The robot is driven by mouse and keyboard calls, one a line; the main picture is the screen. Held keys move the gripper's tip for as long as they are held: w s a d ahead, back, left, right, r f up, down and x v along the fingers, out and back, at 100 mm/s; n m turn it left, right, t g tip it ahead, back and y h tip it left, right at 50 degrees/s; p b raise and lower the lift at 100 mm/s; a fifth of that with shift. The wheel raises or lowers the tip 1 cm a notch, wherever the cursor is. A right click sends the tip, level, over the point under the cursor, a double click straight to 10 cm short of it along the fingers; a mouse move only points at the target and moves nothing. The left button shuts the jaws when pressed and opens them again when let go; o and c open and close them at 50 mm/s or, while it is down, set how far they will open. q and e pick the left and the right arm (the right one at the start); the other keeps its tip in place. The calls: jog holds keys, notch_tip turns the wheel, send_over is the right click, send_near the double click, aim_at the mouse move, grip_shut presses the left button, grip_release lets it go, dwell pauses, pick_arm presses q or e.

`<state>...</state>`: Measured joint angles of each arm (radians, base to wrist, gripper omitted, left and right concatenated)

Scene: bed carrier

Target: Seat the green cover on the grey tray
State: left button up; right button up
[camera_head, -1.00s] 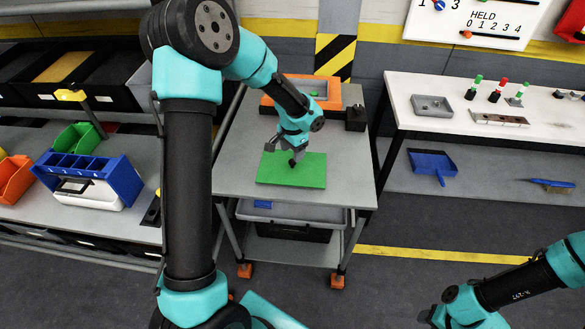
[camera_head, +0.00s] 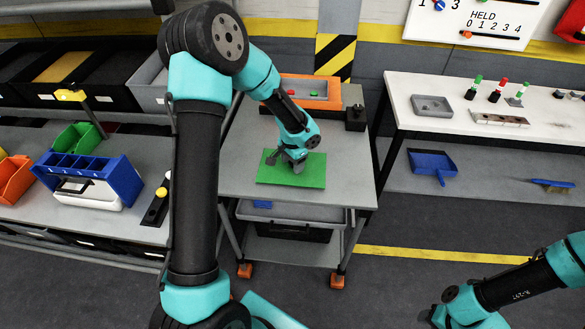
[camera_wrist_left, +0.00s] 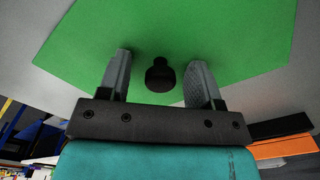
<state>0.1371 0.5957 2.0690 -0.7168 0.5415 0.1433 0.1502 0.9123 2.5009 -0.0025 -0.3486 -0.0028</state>
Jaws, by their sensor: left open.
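The green cover (camera_head: 312,177) is a flat sheet lying on the grey top of a wheeled cart. It fills much of the left wrist view (camera_wrist_left: 215,35), where a black knob (camera_wrist_left: 160,76) stands on it. My left gripper (camera_head: 294,165) is over the cover's middle. In the wrist view its open fingers (camera_wrist_left: 160,58) are on either side of the knob, with gaps to both. A shallow grey tray (camera_head: 325,214) is below the cart's top; I cannot tell whether it is the task's tray. My right gripper (camera_head: 427,317) is at the bottom right, its jaws unclear.
An orange-framed box (camera_head: 322,103) and a small black block (camera_head: 355,118) stand at the cart's back. A white bench (camera_head: 400,90) on the right holds a small grey tray (camera_head: 432,106) and several coloured-top pieces. A blue caddy (camera_head: 120,180) is at the left.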

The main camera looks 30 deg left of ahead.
pick_arm(q)
jog(key=c, duration=1)
jog(key=shift+c, duration=0.2)
jog(key=shift+r, duration=1.75)
jog(key=s+d, duration=0.3)
jog(key=s, duration=0.1)
jog(key=s+d+r, duration=0.1)
jog(key=s+d, duration=0.1)
jog(key=s, duration=0.3)
jog(key=s+d, duration=0.3)
jog(key=s, duration=0.1)
jog(key=shift+s+d+r, duration=0.25)
jog(key=shift+d, duration=0.1)
